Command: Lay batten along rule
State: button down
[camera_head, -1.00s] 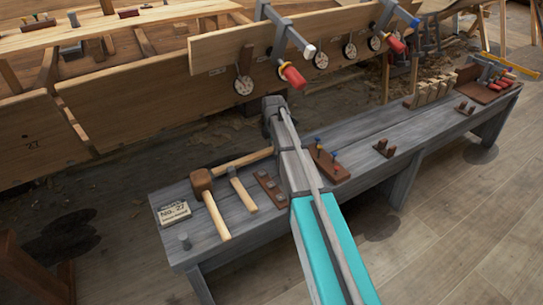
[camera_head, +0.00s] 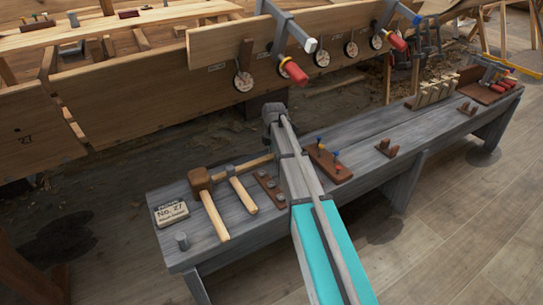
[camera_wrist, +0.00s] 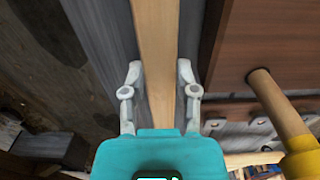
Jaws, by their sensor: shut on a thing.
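The batten (camera_wrist: 156,40), a pale straight wooden strip, runs up and down the middle of the wrist view. My gripper (camera_wrist: 158,72) is shut on it, one grey finger against each side. In the head view a pale strip (camera_head: 258,161), apparently the batten, shows beside the hammer and passes behind my arm. My gripper is hidden there, and I cannot tell how far the strip lies above the bench. I cannot pick out the rule in either view.
The grey bench (camera_head: 350,150) carries a mallet (camera_head: 200,182), a hammer (camera_head: 241,188), a No. 27 plaque (camera_head: 171,213) and a brown peg block (camera_head: 328,160). Clamps with red handles (camera_head: 293,70) hang on the hull plank behind.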

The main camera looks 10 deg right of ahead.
jog(key=c, duration=0.7)
grip_release()
jog(key=shift+o, duration=0.2)
jog(key=shift+r, duration=0.15)
notch_tip(320, 180, up, 12)
jog(key=p, duration=1.2)
